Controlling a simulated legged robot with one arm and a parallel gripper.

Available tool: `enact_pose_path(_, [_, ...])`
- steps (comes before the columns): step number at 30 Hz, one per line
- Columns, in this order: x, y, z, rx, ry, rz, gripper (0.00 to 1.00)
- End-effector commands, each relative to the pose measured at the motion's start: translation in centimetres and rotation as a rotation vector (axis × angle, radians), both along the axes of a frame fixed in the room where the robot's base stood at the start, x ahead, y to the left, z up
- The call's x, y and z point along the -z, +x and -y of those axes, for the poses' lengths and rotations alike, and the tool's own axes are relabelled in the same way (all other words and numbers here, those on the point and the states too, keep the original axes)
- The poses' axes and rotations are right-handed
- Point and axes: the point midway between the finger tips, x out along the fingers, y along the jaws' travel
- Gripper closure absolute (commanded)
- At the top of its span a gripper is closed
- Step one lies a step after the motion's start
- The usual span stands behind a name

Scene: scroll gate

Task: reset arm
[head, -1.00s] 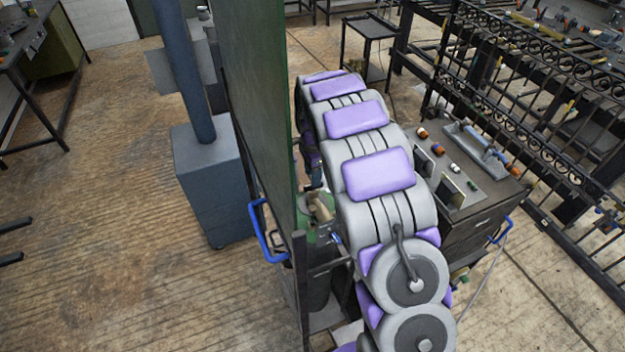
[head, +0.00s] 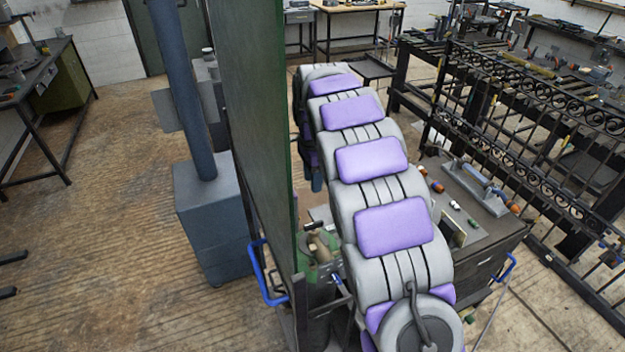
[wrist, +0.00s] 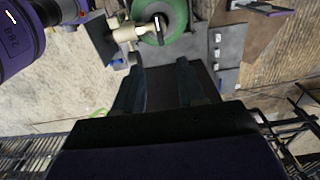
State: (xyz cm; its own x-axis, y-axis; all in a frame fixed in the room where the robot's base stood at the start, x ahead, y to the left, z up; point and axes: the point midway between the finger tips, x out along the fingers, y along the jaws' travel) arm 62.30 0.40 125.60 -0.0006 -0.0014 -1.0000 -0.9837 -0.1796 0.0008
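My arm, grey with purple pads, reaches forward through the middle of the head view, between a tall green panel (head: 250,120) and a dark cabinet (head: 478,242). Its far end bends down, and the gripper is mostly hidden behind the arm there. In the wrist view my gripper (wrist: 160,72) shows two dark fingers spread apart, with nothing visible held between them. A green round part (wrist: 172,18) and a pale fitting (wrist: 132,36) lie beyond the fingertips. A brass-coloured fitting also shows in the head view (head: 320,248), just left of the arm.
A blue-grey post on a box base (head: 212,215) stands left of the panel. A blue handle (head: 264,277) sticks out at the panel's lower edge. Black scrollwork gates (head: 540,120) fill the right side. Open wooden floor (head: 100,240) lies to the left.

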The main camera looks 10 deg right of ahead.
Motion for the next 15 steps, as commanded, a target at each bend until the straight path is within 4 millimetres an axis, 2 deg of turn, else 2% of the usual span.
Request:
enact_pose_path(10, [-0.1,-0.4,0.1,-0.013,-0.002,0.0,0.6])
enact_pose_path(15, [-0.9,-3.5,0.5,-0.103,-0.012,-0.009,0.6])
